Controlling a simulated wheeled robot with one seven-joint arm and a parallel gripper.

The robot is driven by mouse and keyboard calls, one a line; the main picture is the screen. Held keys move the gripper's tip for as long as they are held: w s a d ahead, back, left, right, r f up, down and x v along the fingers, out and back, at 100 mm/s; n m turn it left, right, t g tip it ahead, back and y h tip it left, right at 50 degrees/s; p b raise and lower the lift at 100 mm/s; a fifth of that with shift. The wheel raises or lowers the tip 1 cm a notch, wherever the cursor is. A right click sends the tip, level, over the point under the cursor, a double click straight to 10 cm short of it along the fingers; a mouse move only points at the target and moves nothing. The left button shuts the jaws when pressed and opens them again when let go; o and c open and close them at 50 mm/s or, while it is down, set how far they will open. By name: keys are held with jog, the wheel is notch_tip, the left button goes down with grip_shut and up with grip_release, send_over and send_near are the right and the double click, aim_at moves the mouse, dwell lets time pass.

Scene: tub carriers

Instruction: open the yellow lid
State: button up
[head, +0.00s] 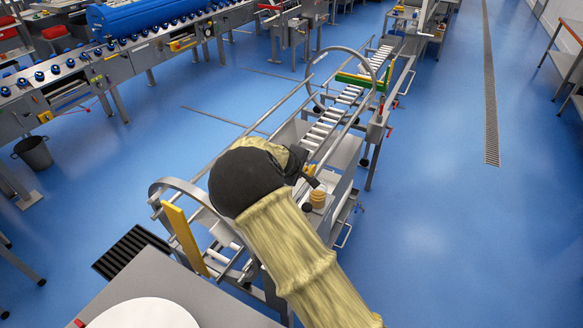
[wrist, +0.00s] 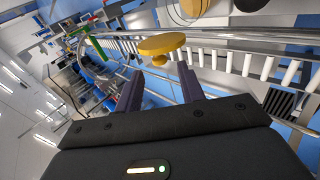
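In the wrist view a round yellow disc (wrist: 162,44), which looks like the yellow lid, lies just beyond my fingertips. A small yellow knob-like piece (wrist: 159,60) is on its near side. My gripper (wrist: 160,70) is open, its two dark purple fingers spread apart with nothing between them. The disc appears beyond the fingers, and I see no contact. In the head view a small stacked yellow piece (head: 318,197) sits beside my arm on the metal frame; I cannot tell whether it is the same thing. My arm hides most of the gripper there.
A roller conveyor (head: 335,115) with metal rails and hoops runs behind my arm. A yellow upright plate (head: 185,238) stands at its near end. A grey table with a white round top (head: 143,314) is in front. Blue floor (head: 450,230) is clear on the right.

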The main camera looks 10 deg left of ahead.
jog(key=b+v, duration=0.2)
jog(key=v, duration=0.8)
jog(key=shift+s+a+r, duration=0.1)
jog(key=s+d+f+m+g, duration=0.2)
jog(key=s+d+m, duration=0.15)
jog(key=d, duration=0.35)
jog(key=s+d+f+m+g, duration=0.1)
jog(key=s+d+m+g, duration=0.2)
jog(key=d, duration=0.4)
jog(key=s+d+m+y, duration=0.1)
jog(key=s+d+m, duration=0.1)
jog(key=s, duration=0.4)
jog(key=s+d+m, duration=0.2)
jog(key=s+d, duration=0.2)
jog(key=s, duration=0.2)
jog(key=s+d+m+g+y, duration=0.1)
jog(key=s+d+m, duration=0.1)
jog(key=s, duration=0.5)
jog(key=shift+d+r+m+y, duration=0.2)
jog(key=shift+d+m+y, duration=0.1)
jog(key=shift+d+m, duration=0.1)
